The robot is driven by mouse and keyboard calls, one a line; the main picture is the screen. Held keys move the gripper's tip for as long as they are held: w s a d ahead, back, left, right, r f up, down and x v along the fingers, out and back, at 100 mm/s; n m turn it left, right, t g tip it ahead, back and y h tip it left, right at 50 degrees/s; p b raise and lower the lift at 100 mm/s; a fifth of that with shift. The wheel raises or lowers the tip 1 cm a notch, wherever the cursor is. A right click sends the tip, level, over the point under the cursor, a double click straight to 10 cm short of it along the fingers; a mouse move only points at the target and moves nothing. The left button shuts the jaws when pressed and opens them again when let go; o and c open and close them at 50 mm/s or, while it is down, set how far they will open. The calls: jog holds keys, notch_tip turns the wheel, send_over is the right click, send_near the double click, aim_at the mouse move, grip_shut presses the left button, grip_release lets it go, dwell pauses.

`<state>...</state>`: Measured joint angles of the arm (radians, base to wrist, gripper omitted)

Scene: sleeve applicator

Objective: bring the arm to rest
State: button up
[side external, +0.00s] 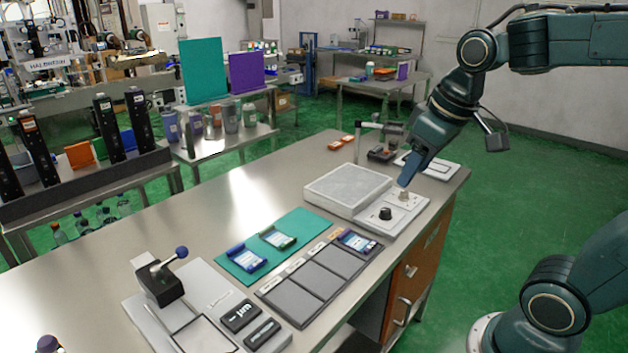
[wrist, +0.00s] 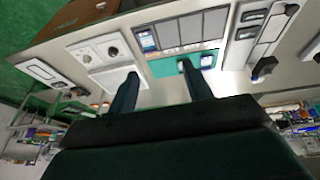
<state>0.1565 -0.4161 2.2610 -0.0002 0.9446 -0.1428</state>
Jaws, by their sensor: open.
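My gripper (side external: 406,180) is open and empty. In the side view its fingers hang near the two knobs of the white plate device; I cannot tell the exact height there. In the wrist view my gripper (wrist: 162,88) shows two dark, well-separated fingers with nothing between them. The device's flat pale plate (side external: 347,187) lies left of a black knob (side external: 386,213) and a beige knob (side external: 404,195). The device also shows at the left of the wrist view (wrist: 98,50). My upper arm reaches in from the right.
A teal mat (side external: 294,222) holds a blue-framed card (side external: 246,258) and a green-framed card (side external: 278,238). A grey compartment tray (side external: 316,279) has a purple-framed card (side external: 357,241) at its far end. A lever tool (side external: 160,279) stands front left. Bare steel bench lies left of the mat.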

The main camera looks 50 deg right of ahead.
jog(key=s+a+f+t, duration=0.1)
jog(key=s+a, duration=0.3)
jog(key=s, duration=0.3)
jog(key=shift+s+f+t+y, duration=0.25)
jog(key=shift+f+t+y, duration=0.05)
jog(key=shift+f, duration=0.1)
dwell(0.6)
